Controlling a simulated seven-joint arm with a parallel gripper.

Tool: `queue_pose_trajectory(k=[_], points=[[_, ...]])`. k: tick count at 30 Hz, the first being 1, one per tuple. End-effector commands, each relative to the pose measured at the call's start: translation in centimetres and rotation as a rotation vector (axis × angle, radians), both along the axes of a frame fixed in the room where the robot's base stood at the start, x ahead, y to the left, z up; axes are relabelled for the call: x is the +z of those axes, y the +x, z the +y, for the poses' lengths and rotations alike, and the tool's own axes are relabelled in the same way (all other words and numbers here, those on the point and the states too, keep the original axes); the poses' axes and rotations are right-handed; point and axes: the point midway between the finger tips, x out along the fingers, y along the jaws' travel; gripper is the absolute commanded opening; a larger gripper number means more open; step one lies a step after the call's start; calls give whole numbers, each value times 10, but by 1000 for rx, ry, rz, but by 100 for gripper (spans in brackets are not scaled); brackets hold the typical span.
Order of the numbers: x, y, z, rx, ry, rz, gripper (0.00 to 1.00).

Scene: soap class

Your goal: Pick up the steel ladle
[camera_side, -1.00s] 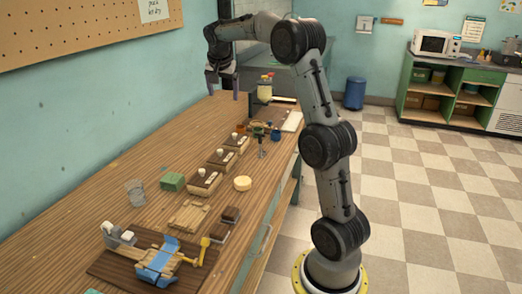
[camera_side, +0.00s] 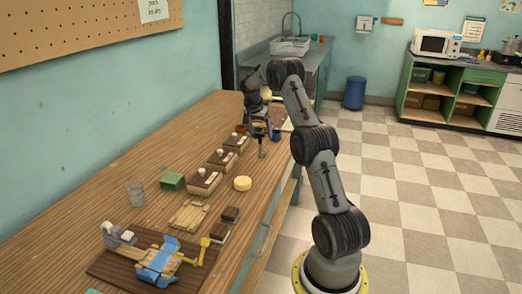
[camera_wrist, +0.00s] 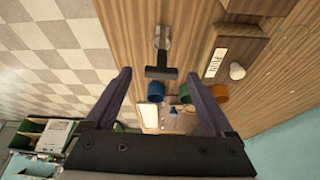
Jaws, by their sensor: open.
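No bowl shape shows clearly enough for me to name the steel ladle with certainty. In the wrist view, a silvery piece with a black crossbar (camera_wrist: 162,72) is in line with the gap between my fingers. I cannot tell whether it is the ladle or a stand. A small upright grey thing (camera_side: 262,151) near the table's right edge in the side view may be the same piece. My gripper (camera_wrist: 159,76) is open, with its two fingers apart and nothing seen held. In the side view my gripper (camera_side: 258,124) is low over the far part of the table, partly hidden.
Blue (camera_wrist: 155,90), green (camera_wrist: 185,93) and orange (camera_wrist: 220,92) cups are close by. Dark wooden trays with white pieces (camera_side: 204,183) line the table (camera_side: 165,130).

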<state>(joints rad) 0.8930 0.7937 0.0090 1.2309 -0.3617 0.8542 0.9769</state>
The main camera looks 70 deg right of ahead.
Motion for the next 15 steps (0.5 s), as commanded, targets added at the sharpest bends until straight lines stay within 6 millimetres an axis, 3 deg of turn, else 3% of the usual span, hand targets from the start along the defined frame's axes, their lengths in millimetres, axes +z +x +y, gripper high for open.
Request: queue_pose_trajectory(k=[15], points=[[-48, -1, -23, 0, -1, 0, 88]])
